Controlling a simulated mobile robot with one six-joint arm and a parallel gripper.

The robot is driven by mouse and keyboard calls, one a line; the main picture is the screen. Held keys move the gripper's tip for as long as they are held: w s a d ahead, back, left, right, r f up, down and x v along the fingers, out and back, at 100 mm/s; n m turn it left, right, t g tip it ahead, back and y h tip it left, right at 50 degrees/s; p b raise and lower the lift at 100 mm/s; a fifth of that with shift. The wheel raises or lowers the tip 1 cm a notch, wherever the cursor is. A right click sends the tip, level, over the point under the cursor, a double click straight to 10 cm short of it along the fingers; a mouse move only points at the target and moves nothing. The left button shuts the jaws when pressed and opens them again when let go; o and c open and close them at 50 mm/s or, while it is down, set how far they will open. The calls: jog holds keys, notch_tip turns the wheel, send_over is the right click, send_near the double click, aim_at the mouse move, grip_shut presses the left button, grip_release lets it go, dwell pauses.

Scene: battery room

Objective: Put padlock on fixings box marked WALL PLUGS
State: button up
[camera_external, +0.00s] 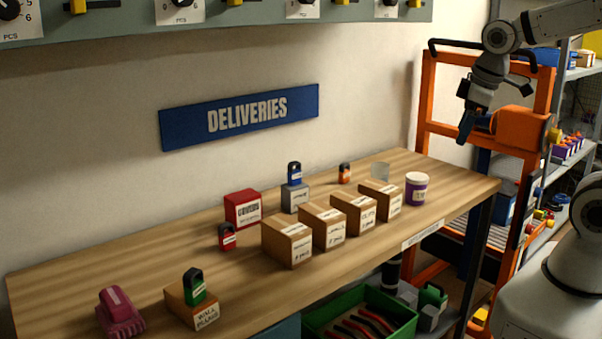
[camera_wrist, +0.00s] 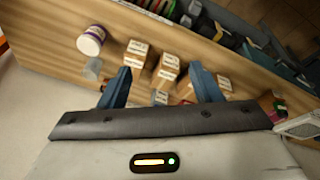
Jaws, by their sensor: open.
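The small cardboard fixings box marked WALL PLUGS (camera_external: 206,317) stands at the near left of the bench. A green padlock with a black shackle (camera_external: 194,287) stands upright on top of it. A red padlock (camera_external: 227,237) stands on the bench before a red box. A blue padlock (camera_external: 294,174) stands on a small grey box (camera_external: 295,196). A small orange item (camera_external: 344,173), perhaps another padlock, is farther back. My gripper (camera_external: 465,130) is raised beyond the bench's right end, away from all of them. In the wrist view my gripper (camera_wrist: 160,86) is open and empty.
Several cardboard boxes (camera_external: 288,241) stand in a row mid-bench. A purple-and-white tub (camera_external: 416,189) and a clear cup (camera_external: 380,171) stand at right. A pink object (camera_external: 120,314) lies at near left. An orange frame (camera_external: 427,110) stands beside my arm. The bench's front strip is mostly clear.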

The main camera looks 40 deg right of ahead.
jog(key=s+d+f+m, duration=0.3)
jog(key=s+m, duration=0.2)
jog(key=s, duration=0.1)
jog(key=shift+s+d+m, duration=0.25)
jog(key=shift+s+m, duration=0.05)
jog(key=shift+s, duration=0.1)
